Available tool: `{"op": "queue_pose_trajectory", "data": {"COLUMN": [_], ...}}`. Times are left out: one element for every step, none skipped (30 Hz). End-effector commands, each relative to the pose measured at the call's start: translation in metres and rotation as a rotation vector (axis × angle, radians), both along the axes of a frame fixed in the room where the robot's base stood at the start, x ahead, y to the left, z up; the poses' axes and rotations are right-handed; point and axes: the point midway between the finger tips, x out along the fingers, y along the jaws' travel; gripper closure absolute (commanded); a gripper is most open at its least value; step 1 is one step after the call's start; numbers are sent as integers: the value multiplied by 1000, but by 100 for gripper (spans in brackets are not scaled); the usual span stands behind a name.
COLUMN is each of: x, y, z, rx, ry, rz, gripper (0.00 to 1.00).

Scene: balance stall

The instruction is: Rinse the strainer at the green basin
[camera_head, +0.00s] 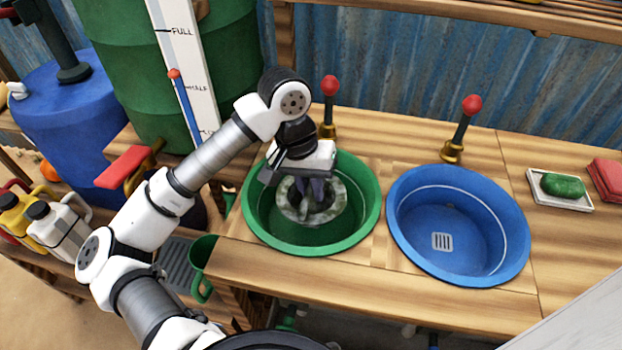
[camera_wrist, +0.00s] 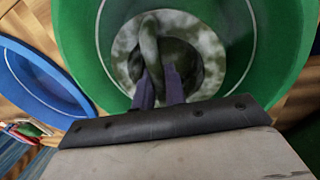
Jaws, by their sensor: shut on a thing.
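The green basin (camera_head: 262,222) is set in the wooden counter at the middle of the head view; it also fills much of the wrist view (camera_wrist: 278,60). The strainer (camera_head: 336,205) is a round, mottled grey-white and green piece inside the basin. In the wrist view the strainer (camera_wrist: 208,48) has a dark centre and a dark looped handle. My gripper (camera_head: 313,195) points down into the basin, and its fingers (camera_wrist: 161,85) are shut on the strainer's handle. I cannot tell whether the strainer touches the basin floor.
A red-knobbed lever tap (camera_head: 327,115) stands behind the green basin. The blue basin (camera_head: 405,235) is to its right, with another red-knobbed lever (camera_head: 465,125) behind. A green soap bar (camera_head: 562,185) lies on a dish. A green mug (camera_head: 200,270) hangs near the counter's left edge.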

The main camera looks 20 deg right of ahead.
Motion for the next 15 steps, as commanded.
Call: {"op": "queue_pose_trajectory", "data": {"x": [0, 0, 0, 0, 0, 0, 0, 0, 0, 0, 0, 0, 0, 0, 0], "y": [0, 0, 0, 0, 0, 0, 0, 0, 0, 0, 0, 0, 0, 0, 0], "z": [-7, -10, -14, -17, -20, -24, -27, -29, -33, -35, -37, -40, -42, -44, -46], "rx": [-1, -1, -1, -1, -1, -1, 0, -1, -1, -1, -1, -1, -1, -1, 0], "ry": [1, 1, 1, 2, 1, 1, 1, 2, 2, 1, 1, 1, 1, 1, 1], "rz": [1, 1, 1, 1, 1, 1, 0, 0, 0, 0, 0, 0, 0, 0, 0], "gripper": [100, 100, 100, 100, 100, 100, 100, 100, 100, 100, 100, 100, 100, 100, 100]}}
